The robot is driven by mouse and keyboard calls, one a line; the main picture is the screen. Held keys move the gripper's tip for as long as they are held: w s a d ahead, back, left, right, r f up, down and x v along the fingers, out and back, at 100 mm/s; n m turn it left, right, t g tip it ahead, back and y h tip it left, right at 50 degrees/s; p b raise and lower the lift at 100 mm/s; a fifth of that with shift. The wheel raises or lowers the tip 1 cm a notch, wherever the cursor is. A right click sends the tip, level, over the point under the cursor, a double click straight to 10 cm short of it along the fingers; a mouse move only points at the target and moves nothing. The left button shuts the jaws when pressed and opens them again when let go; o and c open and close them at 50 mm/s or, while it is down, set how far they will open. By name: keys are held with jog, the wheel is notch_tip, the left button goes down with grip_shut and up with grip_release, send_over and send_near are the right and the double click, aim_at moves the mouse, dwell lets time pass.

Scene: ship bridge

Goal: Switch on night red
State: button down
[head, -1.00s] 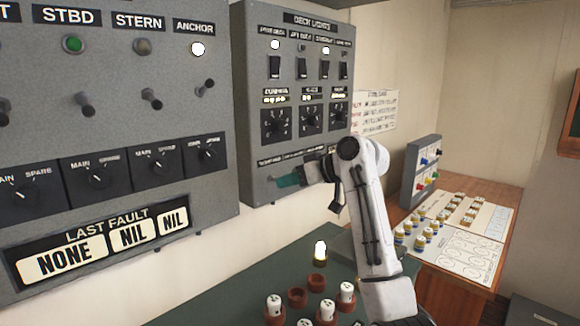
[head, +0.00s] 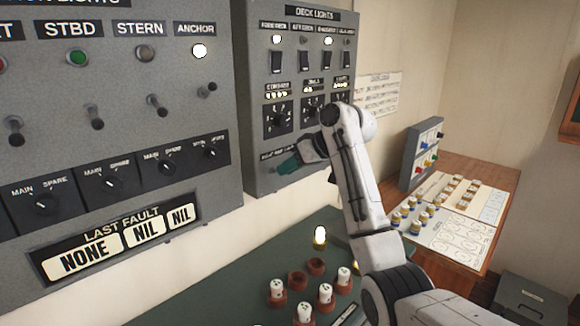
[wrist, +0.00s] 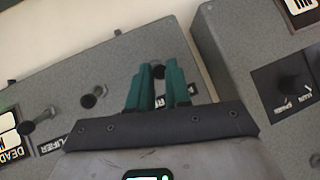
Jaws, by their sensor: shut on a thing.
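The grey deck lights panel (head: 262,100) hangs on the wall left of centre in the head view. My gripper (head: 288,163) has teal fingers and is at the panel's lower edge, below the rotary knobs. In the wrist view, my gripper (wrist: 158,82) has a dark-tipped toggle lever (wrist: 158,71) between its fingers and is shut on it. My fingers and hand hide most of that lever and part of its label in the head view. I cannot read which label belongs to it, nor tell its position.
The panel's upper row has rocker switches (head: 278,62) with two lit white lamps above. Another large grey panel (head: 200,110) with toggles stands close on the left. Below is a green desk (head: 235,275) with white pieces in brown holders. Another toggle (wrist: 40,117) is close by.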

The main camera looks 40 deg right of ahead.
jog(key=c, duration=1.1)
grip_release()
jog(key=shift+o, duration=0.2)
jog(key=shift+r, duration=0.1)
jog(key=b+v, duration=0.2)
jog(key=v, duration=0.8)
jog(key=shift+s+r+b, duration=0.2)
jog(key=shift+s+b, duration=0.05)
jog(key=shift+b, duration=0.1)
jog(key=shift+d, duration=0.15)
